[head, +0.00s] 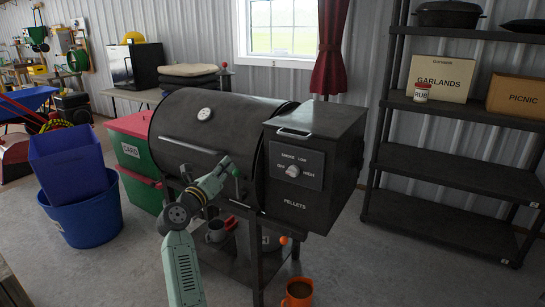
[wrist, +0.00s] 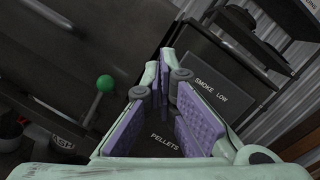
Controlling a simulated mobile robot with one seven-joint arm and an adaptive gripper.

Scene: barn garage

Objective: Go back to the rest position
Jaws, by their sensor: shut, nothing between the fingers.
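My arm reaches up in front of a black pellet grill (head: 215,120) in the head view. Its end, by the left part of the grill's hopper, is small and partly hidden by my own arm there. In the wrist view my gripper (wrist: 166,78), with purple pads, is shut and holds nothing. Behind the fingers the wrist view shows the tilted hopper panel (wrist: 222,85) with "SMOKE LOW" and "PELLETS" lettering. The hopper (head: 312,155) has a round dial (head: 293,171) on its front in the head view.
A green ball knob (wrist: 105,83) on a rod is left of the fingers. An orange mug (head: 298,292) with dark contents stands below the grill. A metal shelf unit (head: 450,172) stands at right, blue tubs (head: 88,222) at left. Bare floor lies between grill and shelf.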

